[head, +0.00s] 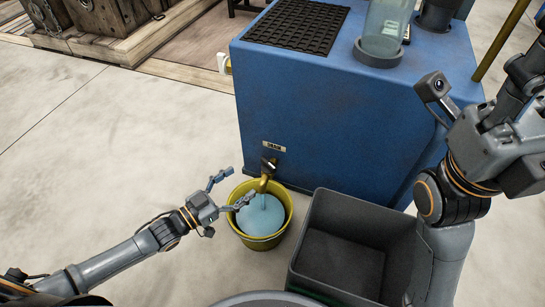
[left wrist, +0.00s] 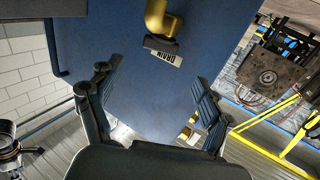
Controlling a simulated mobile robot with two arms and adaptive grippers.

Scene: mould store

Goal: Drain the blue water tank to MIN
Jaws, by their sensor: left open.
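The blue water tank (head: 330,110) stands at centre, with a DRAIN label (head: 273,146) low on its front. Below the label is a brass drain tap (head: 267,172); a pale blue stream seems to fall from it. A yellow bucket (head: 237,230) under the tap holds light blue water (head: 262,217). My left gripper (head: 230,188) is open and empty, just left of the tap, over the bucket's edge. In the left wrist view, the tap (left wrist: 160,18) and an upside-down DRAIN label (left wrist: 163,52) lie ahead of the spread fingers. My right gripper's fingers are out of view. No MIN mark is readable.
A dark grey open crate (head: 355,245) stands right of the bucket. A clear cylinder (head: 383,30) and a black ribbed mat (head: 297,25) are on the tank top. My right arm crosses the right side. The floor on the left is clear.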

